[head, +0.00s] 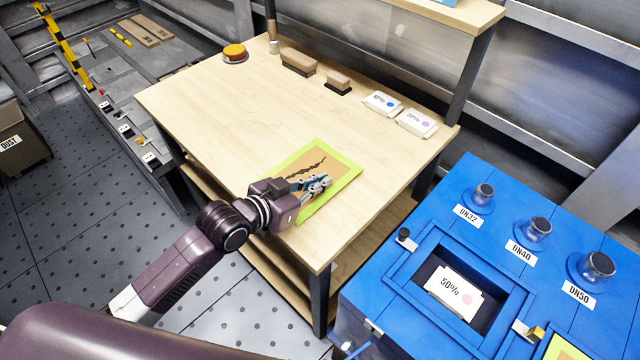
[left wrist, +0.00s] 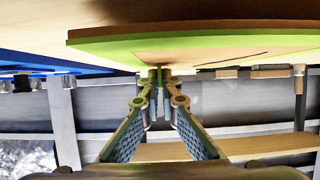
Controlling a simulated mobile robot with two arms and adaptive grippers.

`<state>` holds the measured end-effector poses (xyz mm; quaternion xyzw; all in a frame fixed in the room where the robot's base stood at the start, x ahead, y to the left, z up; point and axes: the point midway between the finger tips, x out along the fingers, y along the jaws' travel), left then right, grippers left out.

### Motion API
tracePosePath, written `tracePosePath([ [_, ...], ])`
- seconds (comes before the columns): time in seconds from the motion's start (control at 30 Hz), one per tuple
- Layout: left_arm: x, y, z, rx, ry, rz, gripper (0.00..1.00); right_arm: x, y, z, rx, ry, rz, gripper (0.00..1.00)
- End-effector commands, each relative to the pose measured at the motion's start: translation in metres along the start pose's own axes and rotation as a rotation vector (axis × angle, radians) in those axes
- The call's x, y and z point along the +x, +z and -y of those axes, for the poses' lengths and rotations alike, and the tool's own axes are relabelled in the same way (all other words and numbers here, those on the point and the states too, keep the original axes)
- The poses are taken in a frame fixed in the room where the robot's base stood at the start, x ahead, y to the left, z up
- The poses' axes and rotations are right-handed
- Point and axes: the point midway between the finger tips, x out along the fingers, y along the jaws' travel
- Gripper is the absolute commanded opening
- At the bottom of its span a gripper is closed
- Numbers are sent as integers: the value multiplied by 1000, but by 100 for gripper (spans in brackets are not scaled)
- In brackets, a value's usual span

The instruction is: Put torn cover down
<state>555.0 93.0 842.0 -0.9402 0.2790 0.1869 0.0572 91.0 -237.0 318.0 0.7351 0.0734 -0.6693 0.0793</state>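The torn cover (head: 343,178) is a flat tan panel with a lime-green border and a dark jagged tear. It is over the front right part of the wooden workbench (head: 230,110). My left gripper (head: 322,184) is at the cover in the head view. In the left wrist view its fingertips (left wrist: 160,78) are closed together on a green edge of the cover (left wrist: 215,48). I cannot tell whether the cover touches the bench top. My right gripper is in neither view.
A blue cabinet (head: 400,285) with a recess holding a 50% pack (head: 452,292) stands at right.

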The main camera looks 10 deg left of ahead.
Motion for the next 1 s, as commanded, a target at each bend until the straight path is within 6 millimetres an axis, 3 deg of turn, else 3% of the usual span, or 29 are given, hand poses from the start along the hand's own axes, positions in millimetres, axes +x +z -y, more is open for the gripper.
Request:
tracePosePath([
  [0.43,4,11,0,1,-1,-1,0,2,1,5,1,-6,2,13],
  [0.63,4,10,0,1,-1,-1,22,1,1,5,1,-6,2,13],
  [1.0,-2,7,0,1,-1,1,22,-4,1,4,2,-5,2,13],
])
